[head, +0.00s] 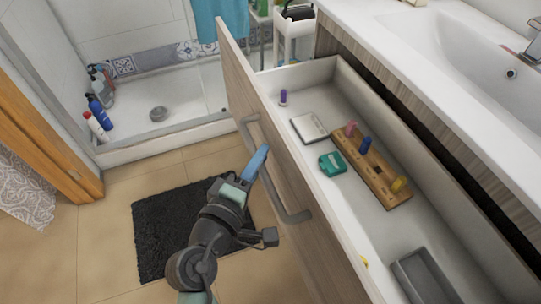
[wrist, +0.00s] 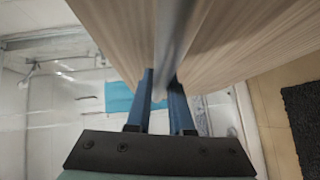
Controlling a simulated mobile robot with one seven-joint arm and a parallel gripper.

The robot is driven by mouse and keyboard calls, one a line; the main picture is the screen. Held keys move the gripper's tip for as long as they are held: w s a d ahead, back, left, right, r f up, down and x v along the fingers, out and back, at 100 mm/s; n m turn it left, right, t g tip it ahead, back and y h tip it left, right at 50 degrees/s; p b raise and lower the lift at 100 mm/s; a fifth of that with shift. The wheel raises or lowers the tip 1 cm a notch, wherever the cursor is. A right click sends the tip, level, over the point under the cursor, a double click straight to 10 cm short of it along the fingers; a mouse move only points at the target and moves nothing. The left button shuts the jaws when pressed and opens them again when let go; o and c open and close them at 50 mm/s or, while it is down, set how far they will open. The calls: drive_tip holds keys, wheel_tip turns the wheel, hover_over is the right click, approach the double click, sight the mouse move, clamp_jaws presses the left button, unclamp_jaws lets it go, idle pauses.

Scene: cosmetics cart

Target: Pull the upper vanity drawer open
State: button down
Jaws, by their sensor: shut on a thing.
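The upper vanity drawer (head: 262,100) stands far out from the vanity, with its inside in view. Its wood-grain front carries a long grey bar handle (head: 289,212). My gripper (head: 259,163) is at the outer side of the drawer front, its blue fingers at the middle of the handle. In the wrist view, the two fingers (wrist: 162,88) stand on either side of the grey handle bar (wrist: 173,40), shut on it. The wood front also shows there (wrist: 225,40). The fingers hide part of the handle in the head view.
The drawer holds a white box (head: 309,127), a teal item (head: 332,164), a wooden rack (head: 372,172) with coloured pieces, a purple bottle (head: 283,97) and a grey tray (head: 422,278). A sink (head: 455,45) is above. A black mat (head: 165,225) lies on the floor.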

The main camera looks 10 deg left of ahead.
drive_tip(key=shift+s+a, duration=0.15)
idle(0.3)
drive_tip(key=c, duration=0.8)
unclamp_jaws()
drive_tip(key=shift+s, duration=0.1)
drive_tip(key=s, duration=0.4)
drive_tip(key=s+a+r, duration=0.1)
drive_tip(key=s, duration=0.3)
drive_tip(key=s+a, duration=0.1)
drive_tip(key=s, duration=0.3)
drive_tip(key=shift+s+r, duration=0.25)
drive_tip(key=shift+r, duration=0.15)
